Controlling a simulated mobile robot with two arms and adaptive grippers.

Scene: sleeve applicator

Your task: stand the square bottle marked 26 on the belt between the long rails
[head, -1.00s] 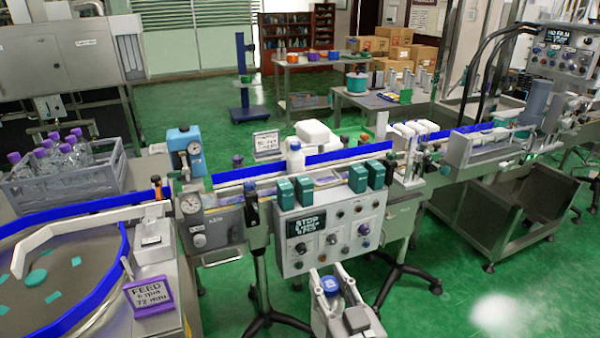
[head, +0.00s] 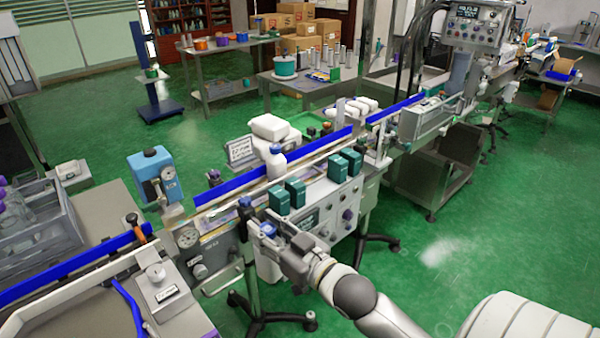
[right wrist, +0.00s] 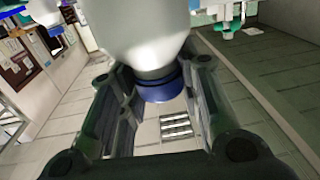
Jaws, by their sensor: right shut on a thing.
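My right gripper (head: 274,240) is shut on a white bottle with a blue cap (head: 268,229), held in front of the control box and the near side of the belt line. In the right wrist view the pale bottle body (right wrist: 145,35) and its blue cap (right wrist: 160,88) show between the two fingers (right wrist: 160,110). No number 26 can be read on it. The belt (head: 232,212) runs behind it, with a long blue rail (head: 235,183) along its far side. Another white bottle (head: 277,163) stands upright on the line. My left gripper is not in view.
Several dark green blocks (head: 296,192) line the near side of the belt above the control box (head: 325,208). A blue gauge unit (head: 152,165) stands left. White packs (head: 270,127) sit behind the line. A grey crate (head: 40,225) is at far left.

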